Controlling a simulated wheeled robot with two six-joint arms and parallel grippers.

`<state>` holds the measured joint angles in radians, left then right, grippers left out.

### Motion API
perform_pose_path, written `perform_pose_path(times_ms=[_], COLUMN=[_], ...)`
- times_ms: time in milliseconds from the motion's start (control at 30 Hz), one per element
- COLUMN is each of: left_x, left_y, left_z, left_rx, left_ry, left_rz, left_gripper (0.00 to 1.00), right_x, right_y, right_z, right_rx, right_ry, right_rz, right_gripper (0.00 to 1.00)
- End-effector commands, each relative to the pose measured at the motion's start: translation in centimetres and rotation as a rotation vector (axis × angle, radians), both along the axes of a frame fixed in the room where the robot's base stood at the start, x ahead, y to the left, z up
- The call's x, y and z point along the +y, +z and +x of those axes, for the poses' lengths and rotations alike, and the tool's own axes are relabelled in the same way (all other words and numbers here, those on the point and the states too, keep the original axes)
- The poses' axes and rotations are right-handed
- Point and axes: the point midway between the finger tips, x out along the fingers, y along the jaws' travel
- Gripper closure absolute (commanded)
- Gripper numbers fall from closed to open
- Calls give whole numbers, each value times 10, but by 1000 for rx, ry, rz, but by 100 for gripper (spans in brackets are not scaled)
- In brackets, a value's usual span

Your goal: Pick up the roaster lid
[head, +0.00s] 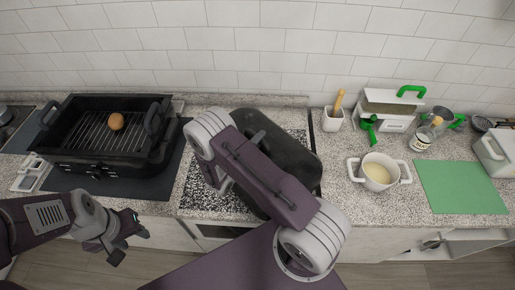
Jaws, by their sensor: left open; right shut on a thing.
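The black roaster lid (290,149) is in the middle of the head view, over the speckled counter. My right arm crosses in front of it and hides much of its left and near side. My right gripper is hidden behind that arm, so its contact with the lid cannot be seen. The black roaster base (92,166) stands uncovered at the left, with a wire rack and a round brown item (116,121) inside. My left gripper (130,238) is open and empty, in front of the counter edge, below and right of the roaster.
Right of the lid stand a white pot (379,172) with pale contents, a utensil holder (333,119), a white box with green handle (388,110), a jar (421,140) and a green mat (461,187). A tiled wall (255,45) closes the back.

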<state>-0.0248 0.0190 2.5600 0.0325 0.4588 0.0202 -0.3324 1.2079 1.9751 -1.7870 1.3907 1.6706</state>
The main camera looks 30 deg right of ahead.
Motion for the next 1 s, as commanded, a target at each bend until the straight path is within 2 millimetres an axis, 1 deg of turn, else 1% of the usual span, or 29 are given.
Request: perform_pose_path(times_ms=[667,767,1000], left_x=[0,0,0], left_y=[2,7,23], left_z=[0,0,0], left_rx=[0,0,0], left_ry=[0,0,0], left_rz=[0,0,0], left_gripper=[56,56,56], right_x=[0,0,0], right_y=[5,11,38], right_z=[1,1,1], right_rx=[-6,-7,-6], right_ry=[0,0,0], right_rz=[-4,-3,-4], right_gripper=[100,100,100])
